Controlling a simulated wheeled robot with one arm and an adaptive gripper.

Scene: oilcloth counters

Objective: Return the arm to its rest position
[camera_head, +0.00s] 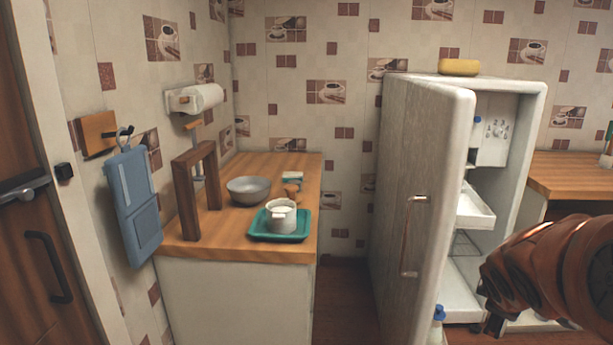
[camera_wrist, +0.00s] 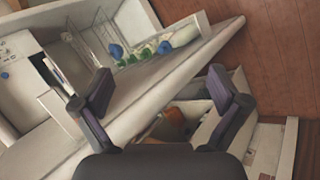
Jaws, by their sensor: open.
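My gripper (camera_wrist: 160,90) shows in the wrist view with its two dark fingers spread wide and nothing between them. It points at the open fridge (camera_wrist: 22,78), which looks tilted in that view. In the head view my orange-brown arm comes in from the lower right, in front of the open fridge (camera_head: 538,112). The gripper end there is dark and low, and its fingers are hard to make out.
The fridge door (camera_head: 415,170) stands open toward the room, left of my arm. A yellow block (camera_head: 458,67) lies on the fridge. A left counter (camera_head: 290,172) holds a bowl (camera_head: 249,189), a green tray (camera_head: 262,235) and a white pot (camera_head: 281,218). Another counter (camera_head: 575,176) stands right.

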